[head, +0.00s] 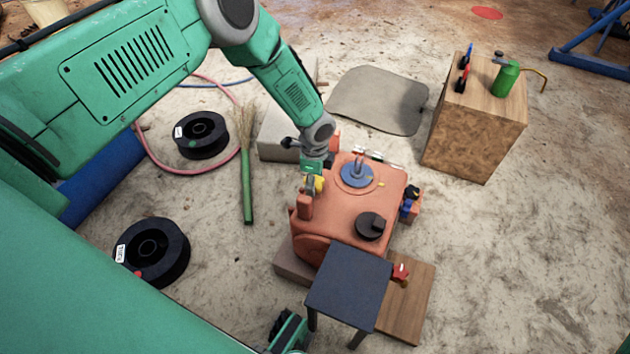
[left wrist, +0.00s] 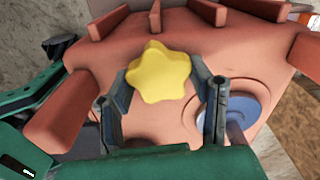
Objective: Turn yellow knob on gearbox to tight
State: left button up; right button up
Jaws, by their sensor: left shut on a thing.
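The yellow star-shaped knob (left wrist: 159,73) sits on the orange-red gearbox (left wrist: 75,110). In the left wrist view it lies between the two fingers of my left gripper (left wrist: 162,92), which is shut on it. In the head view, the gearbox (head: 340,215) stands at the centre, and my left gripper (head: 312,180) reaches its upper left side from above. The knob (head: 319,184) shows there only as a small yellow patch beside the fingers.
A blue disc (head: 356,174) and a dark round cap (head: 370,226) are on top of the gearbox. A dark stool (head: 347,284) stands in front. A wooden block (head: 475,135) with tools and a green can is at right. A broom (head: 247,180) and black spools (head: 201,135) lie left.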

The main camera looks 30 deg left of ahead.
pick_arm(q)
jog(key=shift+w+a, duration=0.1)
jog(key=shift+a, duration=0.1)
jog(key=o, duration=1.2)
jog(key=shift+c, duration=0.2)
jog(key=shift+d+r, duration=0.1)
jog(key=shift+r, duration=0.4)
notch_tip(320, 180, up, 11)
jog(key=shift+f, duration=0.1)
